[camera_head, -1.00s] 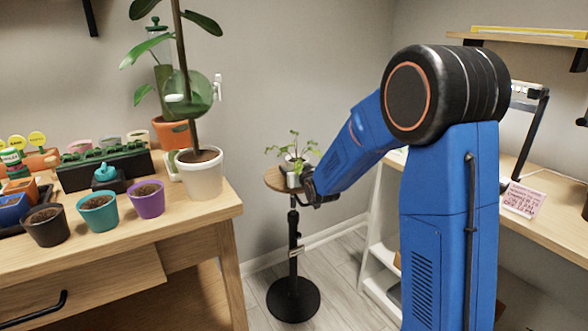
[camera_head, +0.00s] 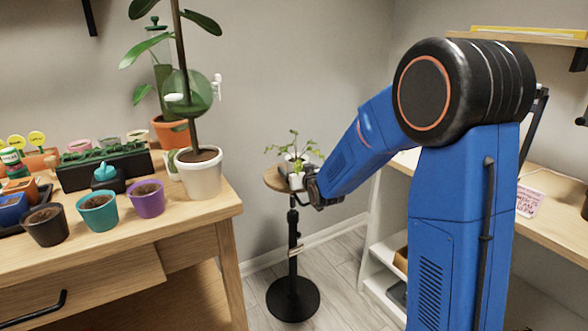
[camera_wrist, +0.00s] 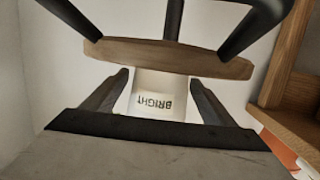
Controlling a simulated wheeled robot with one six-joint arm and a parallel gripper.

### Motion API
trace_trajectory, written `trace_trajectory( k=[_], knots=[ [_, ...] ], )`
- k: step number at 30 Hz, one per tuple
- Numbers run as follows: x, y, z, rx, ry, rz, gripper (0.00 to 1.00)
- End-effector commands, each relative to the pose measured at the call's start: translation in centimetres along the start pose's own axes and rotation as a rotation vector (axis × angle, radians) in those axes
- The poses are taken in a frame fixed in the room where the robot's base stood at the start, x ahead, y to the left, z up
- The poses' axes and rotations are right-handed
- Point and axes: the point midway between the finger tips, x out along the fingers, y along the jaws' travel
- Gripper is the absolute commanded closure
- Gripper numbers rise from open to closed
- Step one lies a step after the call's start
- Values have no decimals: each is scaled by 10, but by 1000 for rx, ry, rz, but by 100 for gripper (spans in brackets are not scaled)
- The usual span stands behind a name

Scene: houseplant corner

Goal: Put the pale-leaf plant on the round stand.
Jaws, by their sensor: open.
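The plant with light green leaves (camera_head: 291,150) stands in a small pale pot on the wooden top of the round stand (camera_head: 274,183). In the wrist view, which is upside down, the white pot (camera_wrist: 158,88) bears a label reading BRIGHT, and its base meets the wooden disc (camera_wrist: 190,58). My gripper (camera_head: 312,186) is at the right front of the pot in the head view. In the wrist view my gripper (camera_wrist: 160,84) is open, one finger on each side of the pot, with a gap showing at both. The arm partly hides the stand's right edge.
A wooden bench (camera_head: 205,222) at left holds small pots, a seedling tray (camera_head: 105,168) and a tall plant in a white pot (camera_head: 200,176). A white shelf unit (camera_head: 375,222) stands right of the stand. Floor around the stand's black base (camera_head: 293,300) is clear.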

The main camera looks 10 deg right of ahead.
Motion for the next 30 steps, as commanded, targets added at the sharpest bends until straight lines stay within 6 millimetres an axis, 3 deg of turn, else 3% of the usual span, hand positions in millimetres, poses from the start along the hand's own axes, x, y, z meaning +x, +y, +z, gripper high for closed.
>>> trace_trajectory(
  k=[13, 30],
  knots=[
    [-73, 0, -1, 0, 1, 0, 21],
    [-107, 3, -2, 0, -41, 9, 21]
  ],
)
